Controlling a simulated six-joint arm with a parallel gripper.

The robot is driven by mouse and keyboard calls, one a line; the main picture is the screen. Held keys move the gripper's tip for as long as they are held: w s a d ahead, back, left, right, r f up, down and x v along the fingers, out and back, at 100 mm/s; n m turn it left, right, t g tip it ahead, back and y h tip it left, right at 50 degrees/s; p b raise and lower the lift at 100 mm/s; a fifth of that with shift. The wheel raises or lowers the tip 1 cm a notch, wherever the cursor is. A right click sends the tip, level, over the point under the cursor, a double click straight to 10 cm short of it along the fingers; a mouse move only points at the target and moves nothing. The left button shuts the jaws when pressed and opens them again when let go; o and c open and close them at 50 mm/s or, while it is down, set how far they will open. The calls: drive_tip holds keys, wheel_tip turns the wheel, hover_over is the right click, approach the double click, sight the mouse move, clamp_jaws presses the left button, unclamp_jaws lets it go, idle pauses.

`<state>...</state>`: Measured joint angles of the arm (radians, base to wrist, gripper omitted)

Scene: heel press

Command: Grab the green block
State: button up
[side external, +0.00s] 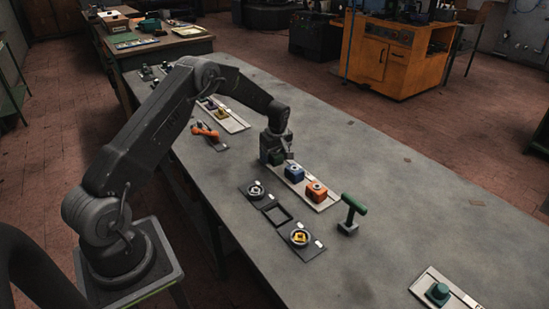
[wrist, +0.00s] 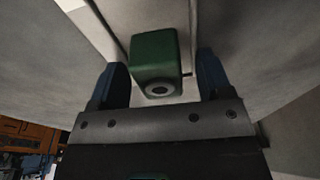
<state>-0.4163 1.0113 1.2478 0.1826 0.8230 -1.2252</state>
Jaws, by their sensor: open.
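The green block (wrist: 153,57) is in the wrist view, between the two blue fingers of my gripper (wrist: 160,85). It has a round grey ring with a dark hole on the face towards my gripper. The fingers are open, one on each side of the block, with a gap visible at least on the left. In the side view my gripper (side external: 279,155) is low over the far end of a white tray (side external: 328,203), and the green block (side external: 277,158) shows only in part beneath it.
A blue block (side external: 294,172) and an orange block (side external: 316,191) stand on the same tray, close to my gripper. Dark plates with round fittings (side external: 256,190) lie in front. A green-handled tool (side external: 352,212) stands to the right. Another green piece (side external: 438,293) sits at the lower right.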

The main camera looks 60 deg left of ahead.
drive_tip(key=shift+c, duration=0.3)
drive_tip(key=c, duration=1.1)
drive_tip(key=shift+r, duration=0.1)
